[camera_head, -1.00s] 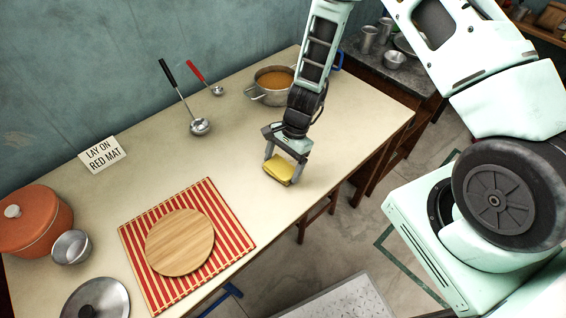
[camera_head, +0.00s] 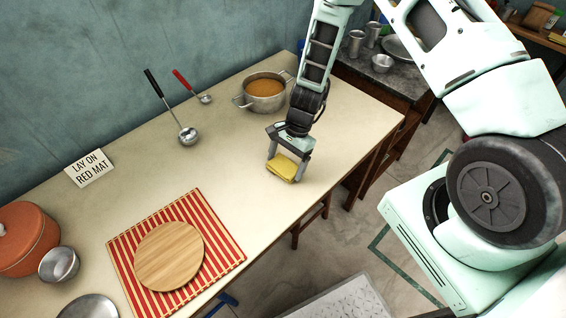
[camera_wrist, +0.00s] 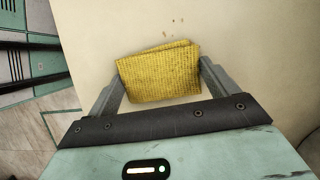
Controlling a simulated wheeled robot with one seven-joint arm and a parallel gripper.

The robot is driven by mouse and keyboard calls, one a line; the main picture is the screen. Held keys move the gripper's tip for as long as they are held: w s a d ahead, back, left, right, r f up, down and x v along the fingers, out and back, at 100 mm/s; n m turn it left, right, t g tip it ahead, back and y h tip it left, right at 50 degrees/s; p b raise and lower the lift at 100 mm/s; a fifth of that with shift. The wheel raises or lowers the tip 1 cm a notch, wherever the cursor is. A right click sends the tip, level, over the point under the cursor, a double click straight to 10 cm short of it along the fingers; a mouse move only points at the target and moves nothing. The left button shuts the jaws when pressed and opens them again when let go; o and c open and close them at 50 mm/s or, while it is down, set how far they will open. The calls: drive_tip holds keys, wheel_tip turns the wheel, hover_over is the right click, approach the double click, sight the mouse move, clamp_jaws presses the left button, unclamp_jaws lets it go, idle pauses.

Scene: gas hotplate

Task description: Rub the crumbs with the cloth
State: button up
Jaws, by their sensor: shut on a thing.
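The folded yellow cloth (camera_head: 283,168) is held between the two fingers of my gripper (camera_head: 286,168), low at the tabletop near the right front edge. In the wrist view the cloth (camera_wrist: 160,73) spans the space between the fingers of my gripper (camera_wrist: 163,88), which is shut on it. A few small brown crumbs (camera_wrist: 174,27) lie on the cream table just beyond the cloth in the wrist view. Whether the cloth touches the table is hard to tell.
A pot of orange soup (camera_head: 264,91) stands behind my gripper. Two ladles (camera_head: 187,135) lie to its left. A round wooden board (camera_head: 169,257) rests on a red striped mat (camera_head: 232,256). An orange pot (camera_head: 25,240) and metal bowl (camera_head: 59,264) stand far left.

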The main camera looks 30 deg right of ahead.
drive_tip(key=shift+w+d, duration=0.25)
drive_tip(key=shift+d, duration=0.55)
drive_tip(key=shift+w+d+r+p, duration=0.15)
drive_tip(key=shift+r+p, duration=0.15)
drive_tip(key=shift+p, duration=0.2)
drive_tip(key=r, duration=0.1)
drive_tip(key=r+p, duration=0.1)
drive_tip(key=shift+s+r, duration=0.2)
drive_tip(key=shift+r, duration=0.1)
drive_tip(key=shift+r+p, duration=2)
drive_tip(key=shift+r, duration=0.4)
drive_tip(key=shift+w, duration=0.1)
